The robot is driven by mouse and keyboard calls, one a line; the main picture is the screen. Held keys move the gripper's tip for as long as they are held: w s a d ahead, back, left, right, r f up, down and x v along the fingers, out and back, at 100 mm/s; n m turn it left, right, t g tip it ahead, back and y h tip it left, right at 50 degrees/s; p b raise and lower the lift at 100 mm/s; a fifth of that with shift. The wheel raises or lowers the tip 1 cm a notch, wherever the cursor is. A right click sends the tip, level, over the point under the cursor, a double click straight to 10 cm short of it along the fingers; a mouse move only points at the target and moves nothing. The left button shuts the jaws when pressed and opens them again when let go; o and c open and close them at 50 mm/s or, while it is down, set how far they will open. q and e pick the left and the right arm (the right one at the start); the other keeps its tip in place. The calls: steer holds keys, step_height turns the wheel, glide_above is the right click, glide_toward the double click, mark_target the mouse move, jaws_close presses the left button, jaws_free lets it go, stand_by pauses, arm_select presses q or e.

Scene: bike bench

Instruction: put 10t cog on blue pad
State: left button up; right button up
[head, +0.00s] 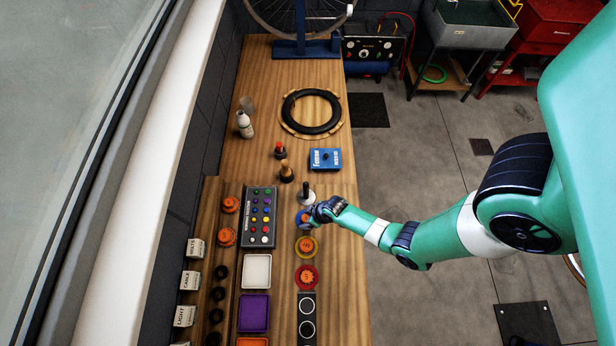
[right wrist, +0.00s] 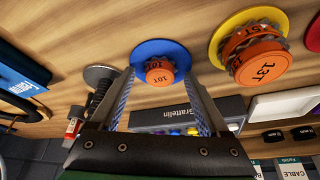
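The orange 10T cog (right wrist: 160,72) lies on the round blue pad (right wrist: 176,53) in the right wrist view, near the pad's middle. In the head view the cog (head: 306,218) and blue pad (head: 299,222) show at the bench's right edge, partly covered by my right gripper (head: 314,214). In the right wrist view my right gripper (right wrist: 160,78) has its fingers spread to either side of the cog, with visible gaps. It holds nothing. My left gripper is not in view.
A yellow pad (head: 315,248) with a 13T cog and a red pad (head: 316,283) with an orange cog lie in line nearer. A dark upright-handled tool (head: 306,194) stands just beyond the blue pad. A grey button panel (head: 259,217) lies to the left.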

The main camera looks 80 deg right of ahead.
steer(key=p+v, duration=0.6)
steer(key=v, duration=0.6)
steer(key=shift+r, duration=0.1)
